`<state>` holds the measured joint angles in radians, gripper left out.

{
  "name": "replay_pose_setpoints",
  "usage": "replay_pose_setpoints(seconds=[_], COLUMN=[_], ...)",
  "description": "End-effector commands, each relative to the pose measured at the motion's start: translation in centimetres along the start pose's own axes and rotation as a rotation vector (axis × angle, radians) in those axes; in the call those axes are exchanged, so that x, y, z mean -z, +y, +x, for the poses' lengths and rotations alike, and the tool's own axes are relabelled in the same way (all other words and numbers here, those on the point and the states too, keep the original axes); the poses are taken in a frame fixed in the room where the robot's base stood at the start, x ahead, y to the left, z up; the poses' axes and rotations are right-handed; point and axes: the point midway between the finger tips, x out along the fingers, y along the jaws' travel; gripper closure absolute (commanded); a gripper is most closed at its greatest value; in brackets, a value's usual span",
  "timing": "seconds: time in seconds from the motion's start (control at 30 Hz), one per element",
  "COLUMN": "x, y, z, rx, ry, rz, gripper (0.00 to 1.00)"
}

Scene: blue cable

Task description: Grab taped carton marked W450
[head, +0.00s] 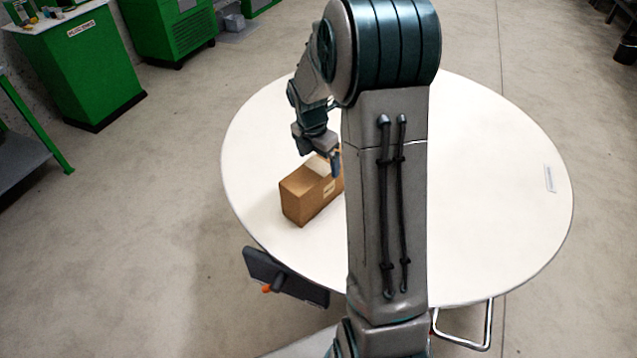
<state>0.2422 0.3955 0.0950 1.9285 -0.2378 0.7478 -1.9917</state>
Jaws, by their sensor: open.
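A brown cardboard carton (305,198) stands on the left part of the round white table (480,190). A pale strip of tape runs over its top, and a small pale label shows on its side, too small to read. My arm hides the carton's right end. My gripper (332,165) is at the carton's far top edge, pointing down, with one finger in clear view. It is open; whether it touches the carton I cannot tell.
A small pale strip (550,178) lies near the table's right edge. The rest of the visible tabletop is bare. Green cabinets (80,65) stand on the floor at the upper left, and a grey bench (20,160) is at the left edge.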

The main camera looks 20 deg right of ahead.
Motion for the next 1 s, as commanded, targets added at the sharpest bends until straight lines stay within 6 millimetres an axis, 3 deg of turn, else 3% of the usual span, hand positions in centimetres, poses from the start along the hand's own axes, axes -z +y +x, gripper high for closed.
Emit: replay_pose_setpoints(seconds=[0.3, 0.63, 0.87, 0.9, 1.0], x=[0.4, 0.4, 0.4, 0.3, 0.3], y=[-0.2, -0.2, -0.2, -0.2, -0.2], z=[4.4, 5.0, 5.0, 4.9, 4.9], rx=[0.005, 0.001, 0.001, 0.000, 0.000], ry=[0.002, 0.000, 0.001, -0.001, -0.001], rz=[0.000, 0.001, 0.001, 0.001, 0.001], gripper=[0.07, 0.07, 0.71, 0.76, 0.76])
